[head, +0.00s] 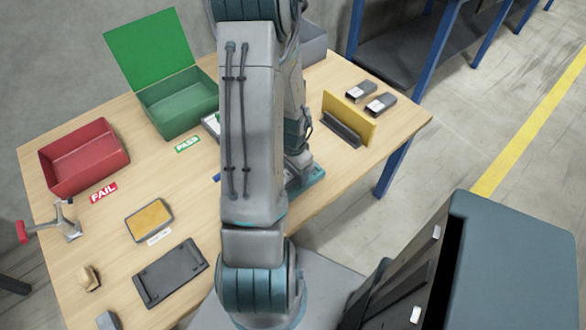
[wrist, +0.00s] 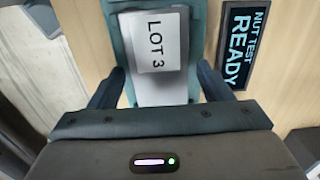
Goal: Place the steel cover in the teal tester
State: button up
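The teal tester (wrist: 116,30) lies under my gripper in the wrist view. Its teal edge also shows beside my arm in the head view (head: 312,183). A pale grey steel cover (wrist: 160,92) with a white "LOT 3" label lies within the tester's teal outline. I cannot tell how deep it sits. My gripper (wrist: 161,72) is open, one dark finger on each side of the cover, with gaps between fingers and cover. My arm hides most of the tester and the cover in the head view.
A dark display (wrist: 238,45) beside the tester reads "NUT TEST READY". A red FAIL box (head: 88,160), an open green PASS box (head: 178,100), a yellow-topped tray (head: 149,219) and a dark plate (head: 170,272) stand left. A yellow board (head: 350,118) stands right, near two small dark boxes (head: 380,103).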

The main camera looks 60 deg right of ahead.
aim_at(292, 171)
jog(key=shift+r, duration=0.1)
notch_tip(292, 171, up, 12)
jog(key=p, duration=0.2)
dwell(0.4)
jog(key=shift+r, duration=0.1)
